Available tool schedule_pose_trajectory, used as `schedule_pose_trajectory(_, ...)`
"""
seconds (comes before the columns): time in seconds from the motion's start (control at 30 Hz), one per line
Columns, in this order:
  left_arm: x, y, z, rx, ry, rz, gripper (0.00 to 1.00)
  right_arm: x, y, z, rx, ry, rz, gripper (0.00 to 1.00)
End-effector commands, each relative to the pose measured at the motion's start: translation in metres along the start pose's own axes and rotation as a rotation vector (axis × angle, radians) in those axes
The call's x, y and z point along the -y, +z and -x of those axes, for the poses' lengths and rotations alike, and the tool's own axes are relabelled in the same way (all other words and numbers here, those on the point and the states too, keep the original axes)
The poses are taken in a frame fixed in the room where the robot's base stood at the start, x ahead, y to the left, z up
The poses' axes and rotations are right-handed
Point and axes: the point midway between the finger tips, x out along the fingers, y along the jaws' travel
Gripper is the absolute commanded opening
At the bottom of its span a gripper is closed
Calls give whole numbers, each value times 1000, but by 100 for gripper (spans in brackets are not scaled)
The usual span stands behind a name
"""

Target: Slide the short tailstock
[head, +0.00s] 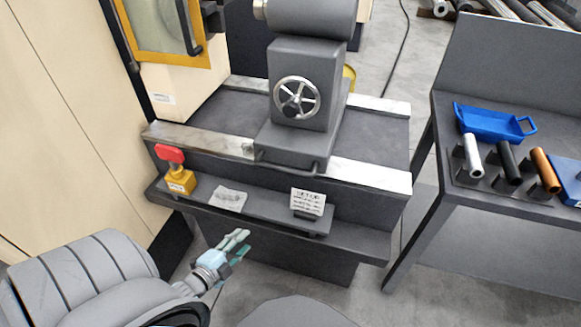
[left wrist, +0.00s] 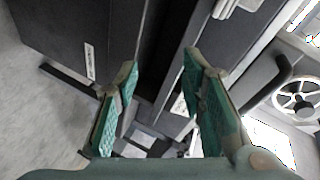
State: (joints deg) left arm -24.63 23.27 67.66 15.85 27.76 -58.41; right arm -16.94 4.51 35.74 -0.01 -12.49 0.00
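The tailstock (head: 292,145) is a grey block with a spoked handwheel (head: 297,98) and a thick barrel on top. It sits across two pale metal rails. A low dark bar handle (head: 288,170) runs along the foot of its front. In the left wrist view the handwheel (left wrist: 298,98) and a dark bar handle (left wrist: 270,78) are at the right edge. My left gripper (head: 244,243) is in front of the machine's lower ledge, below and left of the handle and apart from it. The left wrist view shows its fingers (left wrist: 160,72) open and empty. My right gripper is not in view.
At the right a table holds a blue tray (head: 490,122) and several cylinders. The floor between them is free.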

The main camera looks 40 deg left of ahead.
Motion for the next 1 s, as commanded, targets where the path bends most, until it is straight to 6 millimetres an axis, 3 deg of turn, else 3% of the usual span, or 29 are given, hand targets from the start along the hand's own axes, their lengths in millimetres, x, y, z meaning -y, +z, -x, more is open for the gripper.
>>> schedule_pose_trajectory(0.03,41,-16,-5,-88,-129,-138,36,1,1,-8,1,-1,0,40)
schedule_pose_trajectory(0.1,95,-43,-1,-175,-307,-308,36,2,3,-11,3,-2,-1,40)
schedule_pose_trajectory(0.2,133,-65,5,-223,-447,-425,36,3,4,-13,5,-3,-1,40)
schedule_pose_trajectory(0.37,149,-77,-16,-228,-473,-442,36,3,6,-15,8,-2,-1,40)
schedule_pose_trajectory(0.7,181,-104,-96,-226,-468,-440,36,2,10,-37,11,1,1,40)
schedule_pose_trajectory(0.83,188,-109,-112,-226,-465,-440,36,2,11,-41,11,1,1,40)
schedule_pose_trajectory(1.0,192,-112,-117,-226,-463,-440,36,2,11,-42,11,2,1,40)
